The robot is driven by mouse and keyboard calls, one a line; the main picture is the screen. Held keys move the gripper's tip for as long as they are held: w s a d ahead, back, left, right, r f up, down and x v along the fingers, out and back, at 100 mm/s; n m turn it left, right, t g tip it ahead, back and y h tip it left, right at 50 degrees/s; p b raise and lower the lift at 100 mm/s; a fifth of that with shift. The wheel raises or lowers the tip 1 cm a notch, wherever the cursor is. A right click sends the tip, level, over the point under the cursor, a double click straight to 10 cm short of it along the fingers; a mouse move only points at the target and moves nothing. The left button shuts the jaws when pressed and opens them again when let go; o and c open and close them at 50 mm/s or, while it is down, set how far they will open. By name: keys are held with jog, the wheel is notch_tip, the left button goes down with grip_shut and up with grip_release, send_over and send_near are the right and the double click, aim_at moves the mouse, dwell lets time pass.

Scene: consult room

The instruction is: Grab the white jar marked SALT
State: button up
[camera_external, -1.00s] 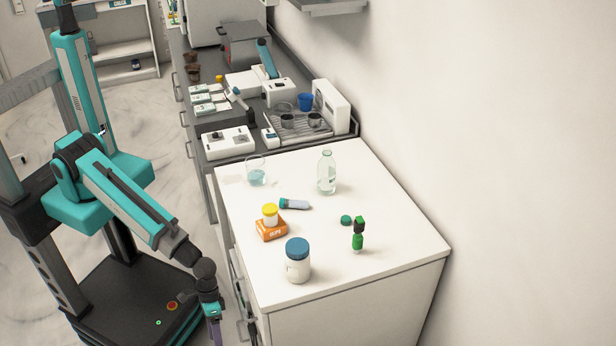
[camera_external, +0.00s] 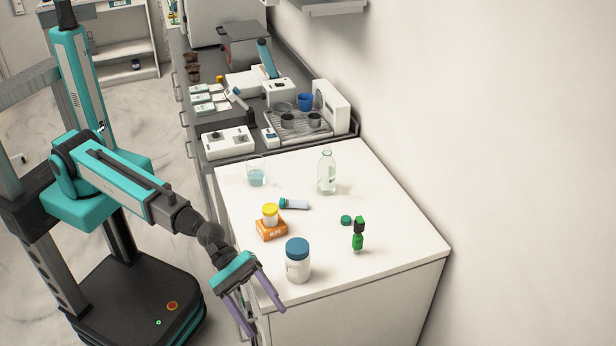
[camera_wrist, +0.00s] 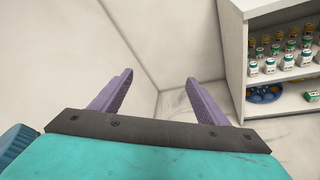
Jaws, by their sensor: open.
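A white jar with a blue lid (camera_external: 298,266) stands upright near the front left edge of the white counter. Its label is too small to read, so I cannot tell whether it says SALT. My gripper (camera_external: 266,322) is open and empty, left of and below the jar at the counter's front left corner, with its purple fingers pointing down and apart. In the wrist view my gripper (camera_wrist: 158,95) shows both fingers spread with nothing between them. A blue ridged edge (camera_wrist: 14,146), perhaps the jar's lid, shows at the lower left there.
An orange box (camera_external: 271,230) with a yellow-capped small jar (camera_external: 270,214) on it stands behind the jar. A green dropper bottle (camera_external: 358,238), a teal-capped tube (camera_external: 295,204), a glass bottle (camera_external: 327,173) and a beaker (camera_external: 256,172) share the counter (camera_external: 395,262). The wrist view shows a shelf (camera_wrist: 236,60).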

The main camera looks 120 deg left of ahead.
jog(key=w+a+r+n+t+y, duration=0.1)
jog(key=w+a+r+n+t, duration=0.1)
jog(key=a+r+n, duration=0.35)
notch_tip(320, 180, up, 8)
jog(key=r+n+t+y, duration=0.1)
jog(key=n+t+y, duration=0.2)
jog(key=n, duration=0.2)
send_over(307, 252)
jog(key=s, duration=0.2)
jog(key=shift+a+f, duration=0.25)
jog(key=shift+a, duration=0.05)
jog(key=shift+f, duration=0.1)
jog(key=shift+f+b, duration=0.5)
jog(key=shift+f, duration=0.65)
jog(key=shift+f, duration=0.1)
notch_tip(307, 252, down, 4)
jog(key=shift+f+b, duration=0.15)
jog(key=shift+b, duration=1)
jog(key=shift+w+d+f, duration=0.1)
jog(key=shift+w+f, duration=0.05)
jog(key=shift+f, duration=0.05)
jog(key=shift+w+d+r, duration=0.1)
jog(key=shift+w+d, duration=0.05)
jog(key=shift+w, duration=0.5)
jog(key=shift+w+d, duration=0.1)
jog(key=shift+w, duration=0.55)
